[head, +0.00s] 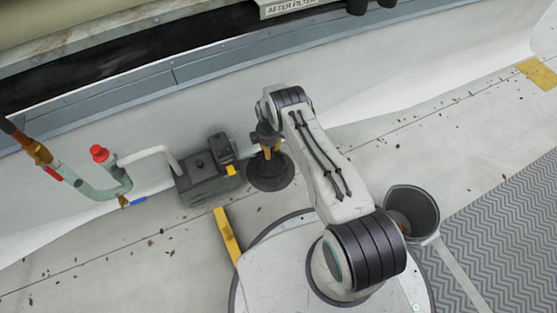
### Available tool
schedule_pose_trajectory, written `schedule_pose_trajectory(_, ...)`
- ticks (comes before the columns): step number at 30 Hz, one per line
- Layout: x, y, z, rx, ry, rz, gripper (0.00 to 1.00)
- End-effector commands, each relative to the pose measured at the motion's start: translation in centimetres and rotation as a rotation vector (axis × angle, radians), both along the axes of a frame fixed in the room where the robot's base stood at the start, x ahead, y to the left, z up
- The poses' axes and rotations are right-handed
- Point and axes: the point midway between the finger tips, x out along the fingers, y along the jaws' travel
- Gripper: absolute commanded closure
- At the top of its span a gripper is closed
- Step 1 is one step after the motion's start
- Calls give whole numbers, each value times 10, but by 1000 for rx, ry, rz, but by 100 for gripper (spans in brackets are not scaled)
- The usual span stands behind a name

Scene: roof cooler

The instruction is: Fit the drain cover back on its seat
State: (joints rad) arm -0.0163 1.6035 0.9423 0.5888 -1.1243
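A dark, round, flared piece that looks like the drain cover (270,178) is directly below my gripper (268,153), right of the grey pump box. Its narrow top meets or overlaps the gripper's tips in the head view. I cannot tell whether the gripper is closed on it or only over it, nor whether it touches the floor. The fingers are small and partly hidden by the wrist. The drain seat cannot be made out; it may be hidden under the dark piece.
A grey pump box (205,178) stands close left of the dark piece, with a pale pipe (150,154) and red-capped green pipework (112,182) beyond. A yellow bar (227,236) lies nearer. A dark bucket (411,211) is at right, beside a grey ribbed mat (500,235). Debris dots the pale floor.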

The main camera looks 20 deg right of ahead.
Motion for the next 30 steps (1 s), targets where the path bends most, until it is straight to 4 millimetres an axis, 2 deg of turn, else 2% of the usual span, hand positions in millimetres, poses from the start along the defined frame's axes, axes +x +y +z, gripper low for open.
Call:
schedule_pose_trajectory(13,33,0,24,-1,-5,45,100)
schedule_pose_trajectory(30,6,-1,26,-1,-1,96,100)
